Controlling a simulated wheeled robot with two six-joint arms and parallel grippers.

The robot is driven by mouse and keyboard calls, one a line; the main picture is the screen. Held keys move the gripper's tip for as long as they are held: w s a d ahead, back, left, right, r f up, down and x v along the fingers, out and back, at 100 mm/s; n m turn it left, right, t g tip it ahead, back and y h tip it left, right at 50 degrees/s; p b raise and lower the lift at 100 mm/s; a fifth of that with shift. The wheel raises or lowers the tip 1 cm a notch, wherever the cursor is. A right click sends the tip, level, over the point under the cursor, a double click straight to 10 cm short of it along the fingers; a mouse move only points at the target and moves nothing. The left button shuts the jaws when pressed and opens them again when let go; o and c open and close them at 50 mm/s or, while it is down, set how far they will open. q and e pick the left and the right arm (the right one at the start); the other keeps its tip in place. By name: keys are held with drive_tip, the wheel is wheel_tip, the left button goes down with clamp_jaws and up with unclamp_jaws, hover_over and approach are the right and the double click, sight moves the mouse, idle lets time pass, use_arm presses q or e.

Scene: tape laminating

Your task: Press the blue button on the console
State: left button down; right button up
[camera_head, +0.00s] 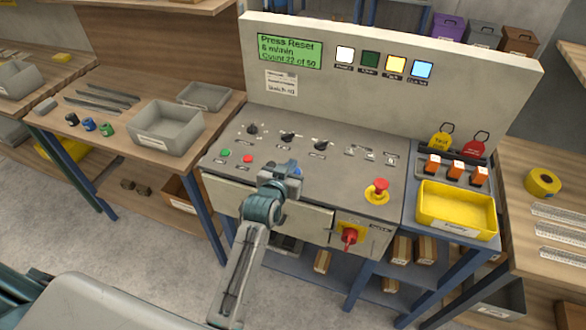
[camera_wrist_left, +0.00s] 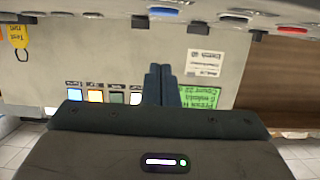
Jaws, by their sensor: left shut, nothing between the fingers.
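The console (camera_head: 240,140) is a grey sloped desk with an upright back panel. My left gripper (camera_head: 282,172) is over the desk's front part, in the middle of the head view, and largely covers the blue button there. The left fingers (camera_wrist_left: 161,80) are shut and empty. Contact with the blue button cannot be made out. My right gripper is out of view.
A green display (camera_head: 290,50) reads "Press Reset" beside several square lamps (camera_head: 394,64). Black knobs (camera_head: 288,137) stand behind the gripper. A red mushroom button (camera_head: 377,190) and a red rotary switch (camera_head: 349,235) are to the right. A yellow tray (camera_head: 456,208) stands further right.

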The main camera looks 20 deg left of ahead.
sight(296, 172)
use_arm(q)
drive_tip(key=shift+w, duration=0.85)
wheel_tip(296, 172, down, 3)
drive_tip(key=shift+w+r+p, duration=0.1)
drive_tip(key=shift+p, duration=0.6)
drive_tip(key=shift+f, duration=0.8)
drive_tip(key=shift+f, duration=0.1)
